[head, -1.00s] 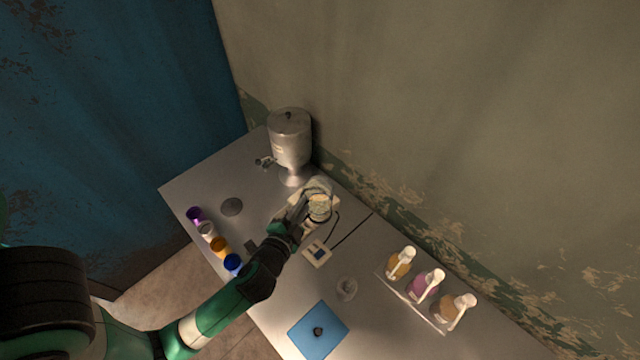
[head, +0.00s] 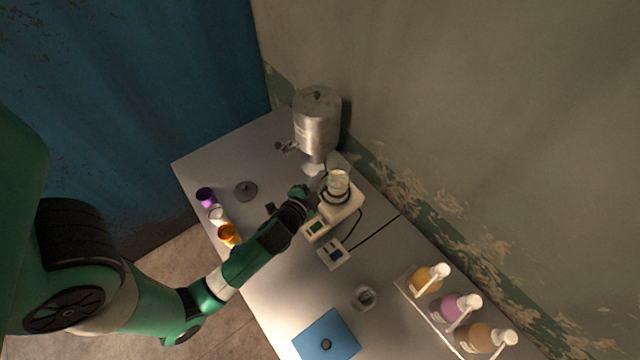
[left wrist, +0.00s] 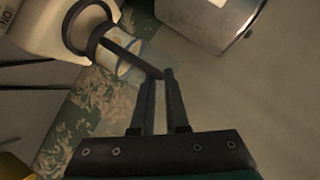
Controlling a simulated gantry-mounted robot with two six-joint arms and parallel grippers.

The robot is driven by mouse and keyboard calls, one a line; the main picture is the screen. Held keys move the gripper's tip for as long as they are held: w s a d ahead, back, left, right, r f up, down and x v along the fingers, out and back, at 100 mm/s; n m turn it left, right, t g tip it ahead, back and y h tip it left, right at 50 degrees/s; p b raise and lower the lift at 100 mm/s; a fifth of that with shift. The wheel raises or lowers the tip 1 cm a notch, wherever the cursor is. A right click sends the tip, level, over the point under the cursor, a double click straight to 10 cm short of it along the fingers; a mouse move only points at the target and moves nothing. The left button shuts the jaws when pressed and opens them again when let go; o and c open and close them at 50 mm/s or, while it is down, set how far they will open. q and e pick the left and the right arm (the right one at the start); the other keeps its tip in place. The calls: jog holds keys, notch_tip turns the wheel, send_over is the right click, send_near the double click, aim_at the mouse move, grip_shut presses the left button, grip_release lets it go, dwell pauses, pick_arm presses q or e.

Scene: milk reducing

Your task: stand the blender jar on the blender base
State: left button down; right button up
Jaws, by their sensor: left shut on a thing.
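The blender jar (head: 338,182) is clear glass with pale contents and a dark ring round its lower part. It appears upright over the white blender base (head: 349,212); I cannot tell whether it is fully seated. My left gripper (head: 312,197) is at the jar's left side. In the left wrist view its fingers (left wrist: 160,82) are shut on the end of the jar's dark handle (left wrist: 135,60). The base (left wrist: 40,35) also shows there at top left, and the jar's glass (left wrist: 126,66) is partly hidden by the handle. My right gripper is not in view.
A metal dispenser (head: 317,125) stands close behind the jar. Colored cups (head: 228,235) line the left table edge. A small control box (head: 333,254) with a cable, a glass (head: 363,297), a blue mat (head: 327,338) and pump bottles (head: 455,307) stand in front and to the right.

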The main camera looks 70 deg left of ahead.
pick_arm(q)
jog(key=f+b, duration=0.2)
jog(key=a+f+b, duration=0.1)
jog(key=f+b, duration=0.1)
jog(key=shift+w, duration=0.15)
jog(key=shift+d+f, duration=0.15)
jog(key=shift+d, duration=0.05)
jog(key=shift+r, duration=0.25)
jog(key=c, duration=1.4)
grip_release()
jog(key=shift+f, duration=0.25)
jog(key=o, duration=0.5)
jog(key=shift+r, duration=0.1)
